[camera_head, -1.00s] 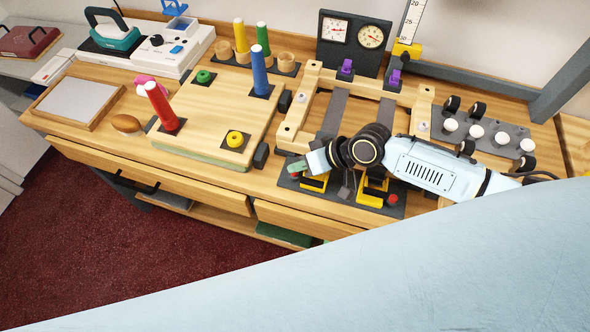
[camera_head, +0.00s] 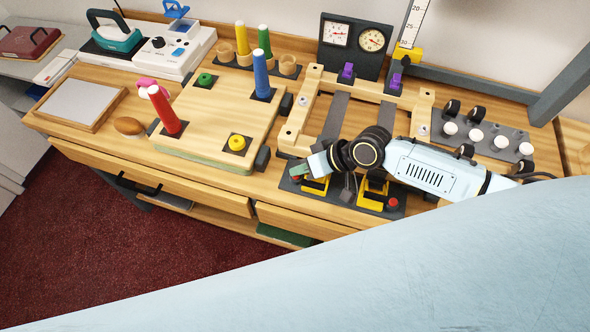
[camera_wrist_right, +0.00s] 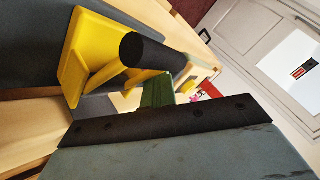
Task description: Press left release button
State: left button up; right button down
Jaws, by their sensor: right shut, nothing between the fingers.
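A dark plate (camera_head: 340,195) at the counter's front edge carries two yellow brackets, the left one (camera_head: 315,186) and the right one (camera_head: 372,190). A red button (camera_head: 393,203) shows at its right end. My right gripper (camera_head: 298,172) is shut and empty, its green fingertips low over the plate's left end. The left release button is hidden or too small to make out there; contact cannot be told. In the right wrist view, the green fingers (camera_wrist_right: 158,90) are beside a yellow bracket (camera_wrist_right: 85,55) with a black cylinder (camera_wrist_right: 145,50). My left gripper is not in view.
A wooden frame (camera_head: 292,135) with purple clips stands behind the plate. A wooden board (camera_head: 205,130) with coloured pegs lies to the left. Two dials (camera_head: 352,40) stand at the back. White-topped knobs (camera_head: 475,135) are at the right. My pale arm covers the lower right.

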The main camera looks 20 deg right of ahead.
jog(key=shift+s+d, duration=0.1)
jog(key=shift+s, duration=0.1)
notch_tip(320, 180, up, 6)
jog(key=p, duration=0.5)
jog(key=shift+w+f, duration=0.15)
jog(key=shift+f, duration=0.2)
dwell(0.4)
